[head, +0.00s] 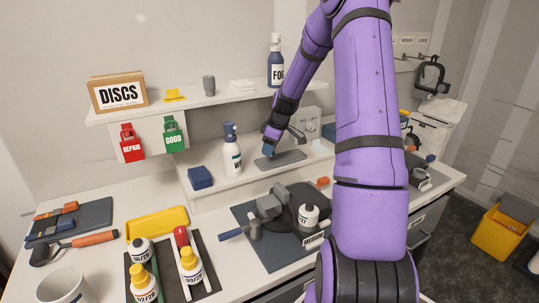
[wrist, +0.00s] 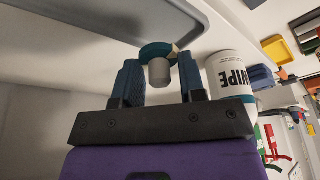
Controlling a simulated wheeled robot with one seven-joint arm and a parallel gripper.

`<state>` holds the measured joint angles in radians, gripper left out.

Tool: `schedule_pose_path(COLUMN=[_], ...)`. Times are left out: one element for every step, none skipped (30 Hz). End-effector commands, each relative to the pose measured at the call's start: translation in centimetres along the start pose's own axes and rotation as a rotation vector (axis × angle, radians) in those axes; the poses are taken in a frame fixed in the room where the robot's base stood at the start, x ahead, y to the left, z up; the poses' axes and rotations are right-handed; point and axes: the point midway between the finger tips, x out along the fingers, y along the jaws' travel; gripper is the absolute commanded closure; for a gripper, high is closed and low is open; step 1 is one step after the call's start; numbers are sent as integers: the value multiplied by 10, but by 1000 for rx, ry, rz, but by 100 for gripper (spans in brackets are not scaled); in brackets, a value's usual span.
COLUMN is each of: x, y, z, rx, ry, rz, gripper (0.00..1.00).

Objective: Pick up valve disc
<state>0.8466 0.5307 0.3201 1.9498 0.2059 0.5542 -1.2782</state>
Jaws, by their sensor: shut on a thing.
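The valve disc, a teal round piece (wrist: 150,50) with a short grey stem (wrist: 159,73), sits between the blue fingers of my gripper (wrist: 161,82) in the wrist view. The gripper is shut on it, and the disc's rim shows just beyond the fingertips. In the head view my gripper (head: 269,146) is over the raised shelf, at the left end of a grey tray (head: 288,159). The disc is too small to make out there. In the wrist view the tray edge (wrist: 150,18) is close to the disc; I cannot tell whether they touch.
A white wipe bottle (head: 232,158) stands close left of my gripper; it also shows in the wrist view (wrist: 232,76). A folded blue cloth (head: 200,177) lies farther left. An upper shelf (head: 210,100) holds a DISCS box (head: 118,93). Labelled bottles stand on the bench below.

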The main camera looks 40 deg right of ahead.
Motion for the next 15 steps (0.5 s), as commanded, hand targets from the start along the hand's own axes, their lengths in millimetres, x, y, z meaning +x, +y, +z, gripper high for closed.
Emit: schedule_pose_path(x=[-1, -2, -3, -4, -6, -7, -9, -10, -12, -14, -15, -17, -18, -20, -21], y=[-10, -16, -23, -29, -35, -43, -49, -56, -66, -72, -79, -89, -96, -102, -109], z=[5, 6, 9, 10, 12, 15, 18, 20, 23, 25, 28, 30, 32, 35, 37], rx=[1, 1, 0, -1, -1, 0, 0, 0, 0, 0, 1, 1, 0, 0, 0], ry=[-2, -2, -2, -3, -2, -3, -2, -2, -3, -3, -3, -2, -2, -3, -3], rz=[-4, -3, -4, -3, -4, -4, -2, -3, -4, -3, -2, -3, -3, -3, -2], gripper=[84, 84, 84, 84, 84, 84, 84, 84, 84, 84, 84, 84, 84, 84, 84])
